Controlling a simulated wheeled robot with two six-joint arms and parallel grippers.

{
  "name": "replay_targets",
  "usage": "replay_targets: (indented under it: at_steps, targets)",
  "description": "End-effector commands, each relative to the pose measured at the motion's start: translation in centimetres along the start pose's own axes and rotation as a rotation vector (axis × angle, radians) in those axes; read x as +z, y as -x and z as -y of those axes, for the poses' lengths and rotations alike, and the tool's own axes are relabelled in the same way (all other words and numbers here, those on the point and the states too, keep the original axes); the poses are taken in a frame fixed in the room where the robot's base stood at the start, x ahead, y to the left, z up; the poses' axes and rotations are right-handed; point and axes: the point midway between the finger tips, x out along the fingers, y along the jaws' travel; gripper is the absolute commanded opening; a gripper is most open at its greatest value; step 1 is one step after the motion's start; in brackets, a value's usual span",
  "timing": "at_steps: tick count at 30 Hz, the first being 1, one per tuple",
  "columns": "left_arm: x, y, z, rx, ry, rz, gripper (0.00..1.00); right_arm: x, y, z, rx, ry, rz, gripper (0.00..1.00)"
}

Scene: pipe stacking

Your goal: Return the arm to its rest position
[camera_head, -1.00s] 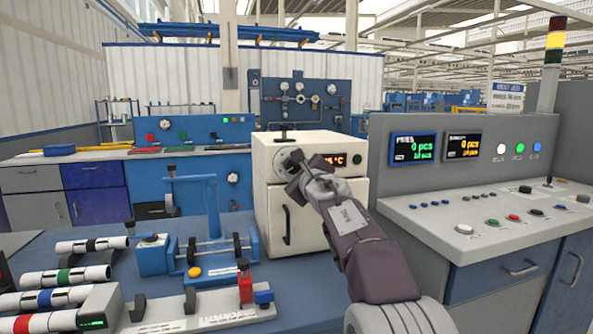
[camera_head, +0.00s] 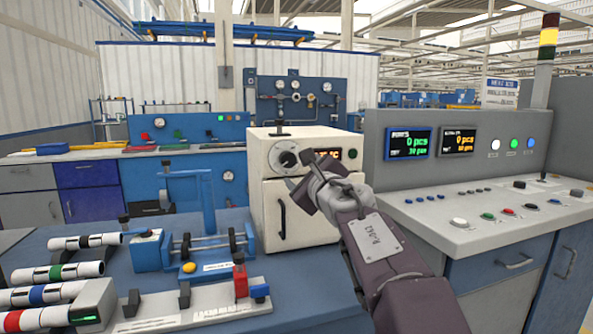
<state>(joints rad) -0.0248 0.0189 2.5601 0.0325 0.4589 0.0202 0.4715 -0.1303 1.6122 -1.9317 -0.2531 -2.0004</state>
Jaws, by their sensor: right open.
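My right arm comes in from the bottom right, and its gripper (camera_head: 316,172) is raised in front of the white oven box (camera_head: 266,215). The gripper is open and nothing shows between its fingers. It covers part of the oven's front and display. The oven's door is closed. White pipes with coloured bands lie at the left: black (camera_head: 84,242), green (camera_head: 54,272), blue (camera_head: 36,295) and red (camera_head: 30,319). My left gripper is not in view.
A blue fixture with a roller (camera_head: 208,245) and a grey clamp rail with a red block (camera_head: 205,304) stand on the blue table. A grey control console (camera_head: 460,190) with screens and buttons fills the right side. Open air lies above the table's middle.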

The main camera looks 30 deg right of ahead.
Motion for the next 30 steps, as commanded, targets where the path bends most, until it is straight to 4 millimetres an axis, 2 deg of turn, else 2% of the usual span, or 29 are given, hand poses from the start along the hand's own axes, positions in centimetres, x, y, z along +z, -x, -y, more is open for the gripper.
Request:
replay_targets:
  at_steps: [3,17,20,25,30]
  targets:
    - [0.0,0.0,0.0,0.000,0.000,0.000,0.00,0.0,0.5,0.0,0.000,0.000,-0.001,0.60]
    - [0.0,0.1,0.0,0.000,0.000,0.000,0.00,0.1,0.5,0.1,0.000,0.000,0.000,0.60]
    - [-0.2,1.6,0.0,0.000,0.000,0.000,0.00,1.2,0.5,1.2,0.000,0.000,0.000,0.60]
    - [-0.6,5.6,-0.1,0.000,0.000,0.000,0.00,4.0,0.5,4.1,0.000,0.000,0.000,0.60]
    - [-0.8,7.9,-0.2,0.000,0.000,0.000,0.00,5.5,0.5,5.7,0.000,0.000,0.000,0.60]
